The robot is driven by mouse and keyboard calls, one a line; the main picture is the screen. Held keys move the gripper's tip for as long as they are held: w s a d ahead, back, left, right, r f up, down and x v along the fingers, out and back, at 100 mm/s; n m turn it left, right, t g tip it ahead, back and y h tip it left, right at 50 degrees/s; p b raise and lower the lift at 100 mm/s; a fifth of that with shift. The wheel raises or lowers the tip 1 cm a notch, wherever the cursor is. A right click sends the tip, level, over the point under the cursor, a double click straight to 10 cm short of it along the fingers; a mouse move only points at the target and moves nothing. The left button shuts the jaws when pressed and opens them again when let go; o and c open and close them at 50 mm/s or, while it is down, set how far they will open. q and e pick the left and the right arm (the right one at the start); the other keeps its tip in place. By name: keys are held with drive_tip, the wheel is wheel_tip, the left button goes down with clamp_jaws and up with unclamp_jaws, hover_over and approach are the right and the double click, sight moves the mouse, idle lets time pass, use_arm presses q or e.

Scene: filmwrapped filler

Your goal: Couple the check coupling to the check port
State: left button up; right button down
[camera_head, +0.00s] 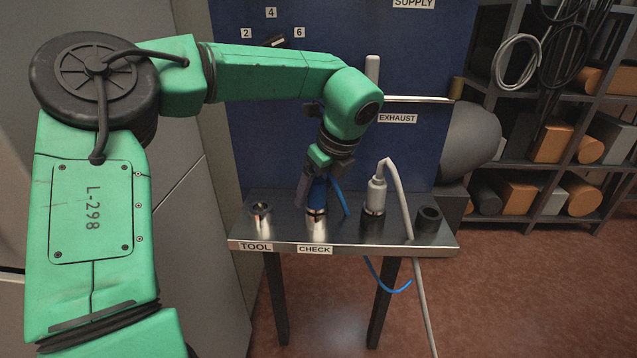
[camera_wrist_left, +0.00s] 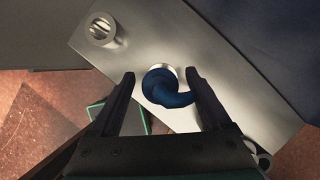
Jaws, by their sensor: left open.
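The blue check coupling (camera_head: 318,192) stands upright on the metal check port (camera_head: 316,222), above the CHECK label. Its blue hose bends away to the right. In the left wrist view the coupling (camera_wrist_left: 160,86) lies between the fingers, with a pale metal rim showing behind it. My left gripper (camera_head: 311,187) is at the coupling, pointing down. The left wrist view shows its fingers (camera_wrist_left: 160,75) open, one on each side of the coupling; a gap shows on the left, and contact on the right is unclear. How firmly the coupling is seated cannot be told. My right gripper is out of view.
The empty TOOL port (camera_head: 261,214) is left of the check port. A grey coupling (camera_head: 376,194) with a pale hose stands to the right, then a dark open socket (camera_head: 429,218). A blue panel (camera_head: 420,150) rises behind the metal bench (camera_head: 345,242). Shelves stand at right.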

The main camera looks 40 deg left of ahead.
use_arm(q)
drive_tip(key=v, duration=0.6)
drive_tip(key=shift+r, duration=0.15)
drive_tip(key=p+v, duration=0.1)
drive_tip(key=v, duration=0.7)
